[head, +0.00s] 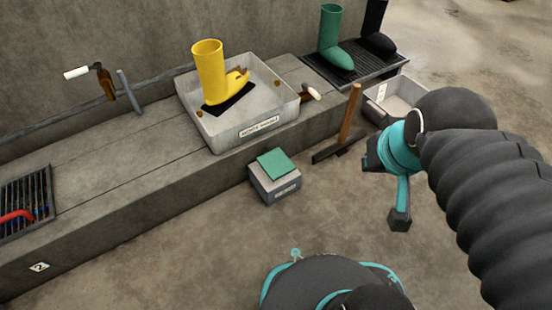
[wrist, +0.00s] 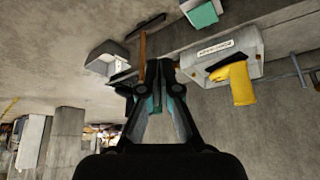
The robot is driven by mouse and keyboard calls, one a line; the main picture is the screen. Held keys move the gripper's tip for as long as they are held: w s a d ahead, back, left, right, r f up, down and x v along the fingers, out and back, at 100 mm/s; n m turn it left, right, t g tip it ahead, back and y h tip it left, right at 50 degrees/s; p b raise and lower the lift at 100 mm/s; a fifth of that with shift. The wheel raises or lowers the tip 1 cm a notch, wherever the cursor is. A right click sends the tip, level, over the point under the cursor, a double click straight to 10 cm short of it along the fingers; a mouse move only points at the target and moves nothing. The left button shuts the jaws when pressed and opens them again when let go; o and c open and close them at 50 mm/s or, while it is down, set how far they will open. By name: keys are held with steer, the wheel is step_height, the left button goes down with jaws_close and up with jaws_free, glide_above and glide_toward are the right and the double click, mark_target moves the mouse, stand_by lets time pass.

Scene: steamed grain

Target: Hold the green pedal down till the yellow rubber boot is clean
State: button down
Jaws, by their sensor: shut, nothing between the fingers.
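The yellow rubber boot (head: 209,75) stands upright on a black pad in a pale grey basin (head: 225,133) on the ledge. Brown patches show on its toe. The boot (wrist: 241,85) also shows upside down in the wrist view. The green pedal (head: 277,163) is a flat, slightly tilted plate on a small grey box on the floor in front of the basin. It also shows at the top of the wrist view (wrist: 203,14). My gripper (wrist: 161,66) is shut and empty, away from the pedal. In the head view my arm is at the right.
A wooden-handled scraper (head: 350,115) leans by the ledge, right of the pedal. A grey bin (head: 375,108) stands behind it. A green boot (head: 331,40) and a black boot stand on a rack. A grate (head: 40,185) lies at left. Floor before the pedal is clear.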

steer(key=w+a+n+g+p, duration=0.1)
steer(key=w+a+n+p, duration=0.15)
steer(key=w+n, duration=0.5)
steer(key=n+g+p, duration=0.4)
steer(key=n+g, duration=0.1)
steer(key=n, duration=1.2)
glide_above(279, 165)
step_height(279, 165, down, 24)
steer(key=shift+r+b, duration=0.15)
steer(key=shift+b, duration=0.15)
step_height(279, 165, down, 14)
steer(key=shift+b, duration=0.85)
